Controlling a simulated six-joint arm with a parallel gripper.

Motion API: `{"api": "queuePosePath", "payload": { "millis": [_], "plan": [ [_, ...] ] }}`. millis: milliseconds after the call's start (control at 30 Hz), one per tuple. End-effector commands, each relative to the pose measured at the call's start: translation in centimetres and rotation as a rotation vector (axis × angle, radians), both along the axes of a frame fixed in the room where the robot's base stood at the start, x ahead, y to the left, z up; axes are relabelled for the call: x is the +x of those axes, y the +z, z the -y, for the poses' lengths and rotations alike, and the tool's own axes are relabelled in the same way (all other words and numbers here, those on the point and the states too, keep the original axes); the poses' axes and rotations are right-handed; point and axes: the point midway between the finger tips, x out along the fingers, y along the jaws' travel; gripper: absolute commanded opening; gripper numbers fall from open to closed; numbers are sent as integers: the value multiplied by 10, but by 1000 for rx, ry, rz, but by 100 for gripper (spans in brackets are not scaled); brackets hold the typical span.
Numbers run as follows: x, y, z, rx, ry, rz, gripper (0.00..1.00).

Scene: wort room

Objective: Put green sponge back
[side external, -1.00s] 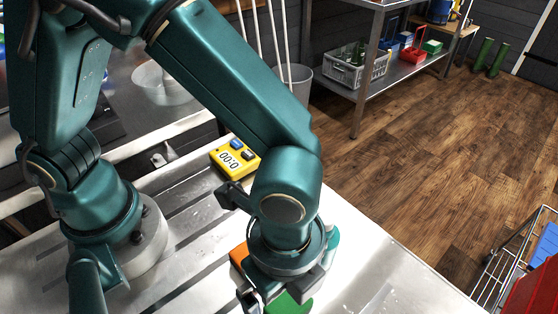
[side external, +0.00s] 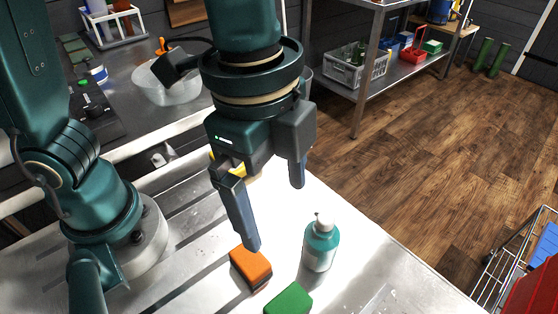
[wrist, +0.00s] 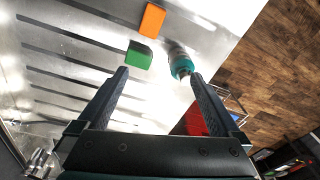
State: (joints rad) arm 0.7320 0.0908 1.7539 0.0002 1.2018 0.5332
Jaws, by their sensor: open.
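The green sponge (side external: 289,300) lies on the steel worktop at the bottom edge of the side view, partly cut off. In the wrist view the green sponge (wrist: 139,56) shows just beyond my fingertips, between their lines. My gripper (side external: 275,216) is open and empty, raised above the worktop, fingers pointing down. In the wrist view, my gripper (wrist: 158,74) has its two fingers wide apart. An orange sponge (side external: 251,267) with a dark underside lies close to the green one. A teal bottle (side external: 320,246) with a white cap stands upright to their right.
A yellow timer is mostly hidden behind my gripper. A clear bowl (side external: 172,85) stands on the back counter. A shelf with a grey crate (side external: 357,68) and a red caddy (side external: 413,54) stands behind. A wire cart (side external: 497,270) is at the right. Worktop right of the bottle looks clear.

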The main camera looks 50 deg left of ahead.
Motion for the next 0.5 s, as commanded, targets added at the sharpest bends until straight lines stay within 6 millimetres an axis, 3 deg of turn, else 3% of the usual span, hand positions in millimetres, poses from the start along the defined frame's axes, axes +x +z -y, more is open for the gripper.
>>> {"api": "queuePosePath", "payload": {
  "millis": [100, 300, 500],
  "plan": [
    [11, 12, -46, -71, 296, 66, 100],
    [10, 16, -109, -181, 760, 183, 100],
    [-1, 7, -148, -266, 1102, 282, 100]
  ]
}}
